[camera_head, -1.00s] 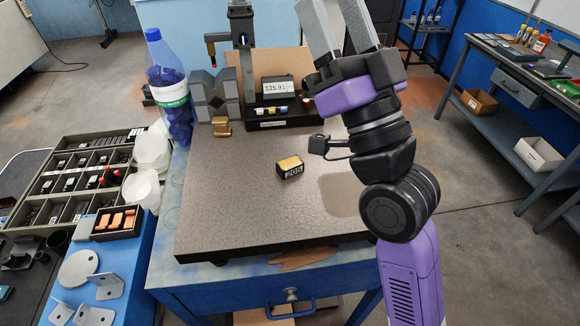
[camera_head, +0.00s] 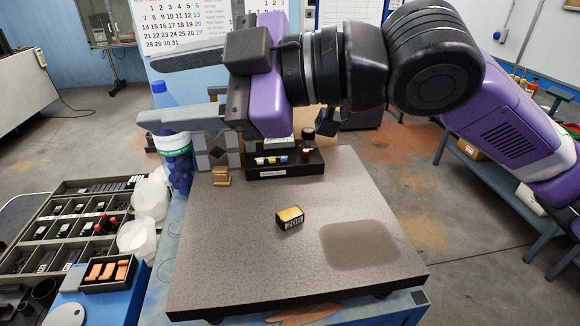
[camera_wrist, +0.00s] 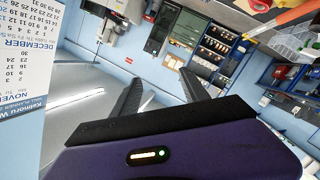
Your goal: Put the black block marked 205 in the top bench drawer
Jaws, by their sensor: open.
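The small black block (camera_head: 287,222) with a gold-brown top sits on the grey stone plate (camera_head: 240,266) on the bench. White marking shows on its front side, too small to read for sure. My gripper (camera_head: 142,90) is raised above the back left of the plate, pointing left, with its two fingers wide apart and nothing between them. In the wrist view the fingers (camera_wrist: 155,95) show with only the room beyond them. The block is not in the wrist view.
A blue bottle (camera_head: 176,160) and a black rack (camera_head: 285,165) stand at the back of the plate, below my gripper. A brass block (camera_head: 221,177) sits beside them. A parts tray (camera_head: 75,225) is at left. The plate around the black block is clear.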

